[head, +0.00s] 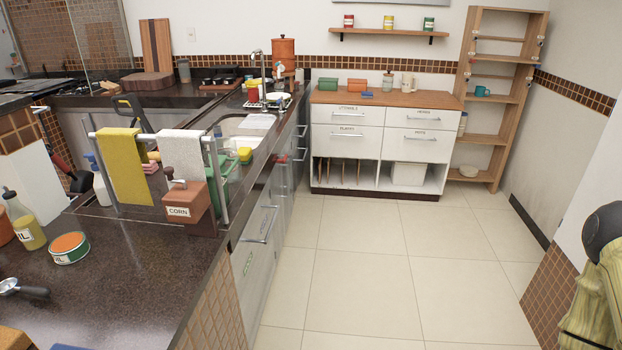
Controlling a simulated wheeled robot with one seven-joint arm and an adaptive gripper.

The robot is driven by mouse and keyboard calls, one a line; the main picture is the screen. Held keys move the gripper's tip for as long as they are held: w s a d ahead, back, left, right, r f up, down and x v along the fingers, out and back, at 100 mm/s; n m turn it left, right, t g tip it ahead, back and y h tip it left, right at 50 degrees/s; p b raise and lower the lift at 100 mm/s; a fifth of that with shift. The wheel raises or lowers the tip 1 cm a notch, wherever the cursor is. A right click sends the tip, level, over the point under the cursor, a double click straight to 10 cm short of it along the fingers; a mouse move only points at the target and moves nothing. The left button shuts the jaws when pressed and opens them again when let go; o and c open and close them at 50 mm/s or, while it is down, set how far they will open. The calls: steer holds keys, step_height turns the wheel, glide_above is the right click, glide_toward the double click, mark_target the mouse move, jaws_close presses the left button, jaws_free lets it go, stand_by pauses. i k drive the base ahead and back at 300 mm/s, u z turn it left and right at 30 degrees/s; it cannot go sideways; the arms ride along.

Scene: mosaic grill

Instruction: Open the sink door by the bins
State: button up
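The sink (235,128) is set in the dark counter on the left, with a tall faucet (257,66) behind it. Below the counter, grey cabinet fronts (284,185) face the aisle and show at a steep slant. They look shut, with bar handles. A nearer drawer front (257,232) has a metal bar handle and a label. I cannot tell which front is the sink door by the bins. No bins can be clearly made out. My gripper is not recognisable in the head view.
The tiled floor (370,270) of the aisle is clear. White drawers (345,140) and a wooden shelf (487,147) stand at the back. A towel rack with a yellow towel (124,168) stands on the counter. A yellowish striped object (590,305) is at the right edge.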

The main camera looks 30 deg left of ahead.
mark_target(275, 178)
steer(key=z, duration=0.05)
steer(key=i, duration=0.85)
steer(key=u, duration=0.95)
steer(key=i, duration=0.8)
steer(key=u, duration=0.9)
